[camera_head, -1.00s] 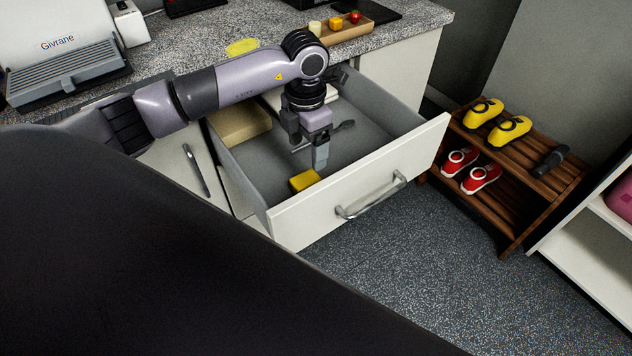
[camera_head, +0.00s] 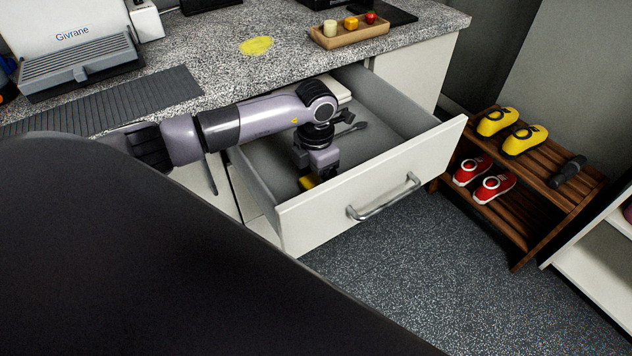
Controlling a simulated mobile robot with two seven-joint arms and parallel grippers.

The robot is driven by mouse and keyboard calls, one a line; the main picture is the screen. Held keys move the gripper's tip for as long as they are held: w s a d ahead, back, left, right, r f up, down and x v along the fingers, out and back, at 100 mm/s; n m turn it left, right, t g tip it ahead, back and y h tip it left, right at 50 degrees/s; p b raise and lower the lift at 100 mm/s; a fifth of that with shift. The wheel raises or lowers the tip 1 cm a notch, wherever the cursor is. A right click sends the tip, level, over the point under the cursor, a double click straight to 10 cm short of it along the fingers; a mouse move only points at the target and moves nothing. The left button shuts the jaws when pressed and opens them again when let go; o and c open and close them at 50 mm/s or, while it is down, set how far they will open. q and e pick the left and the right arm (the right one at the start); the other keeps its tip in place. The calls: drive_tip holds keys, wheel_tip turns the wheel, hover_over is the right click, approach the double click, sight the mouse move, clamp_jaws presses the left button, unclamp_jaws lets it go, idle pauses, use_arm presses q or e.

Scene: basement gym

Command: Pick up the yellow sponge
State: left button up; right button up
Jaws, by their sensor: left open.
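The yellow sponge (camera_head: 307,182) lies in the open drawer (camera_head: 375,180), near the inside of its front panel. Only a small part of it shows; my left gripper (camera_head: 318,178) hides the rest. The left gripper points down into the drawer, right at the sponge. Its fingertips are hidden, so I cannot tell whether they touch the sponge or sit around it. The jaws are open. My right gripper is not in view.
A grey utensil (camera_head: 352,129) lies deeper in the drawer. The drawer's walls and front panel with its handle (camera_head: 384,198) surround the gripper closely. The counter (camera_head: 225,65) above holds a wooden tray (camera_head: 350,37) and a yellow patch (camera_head: 257,45). A shoe rack (camera_head: 520,200) stands right.

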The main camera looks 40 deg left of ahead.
sight(316, 178)
use_arm(q)
drive_tip(key=c, duration=1.1)
wheel_tip(316, 178, up, 20)
drive_tip(key=shift+r+p, duration=0.1)
drive_tip(key=shift+p, duration=0.25)
drive_tip(key=shift+o, duration=0.7)
drive_tip(key=shift+c, duration=0.4)
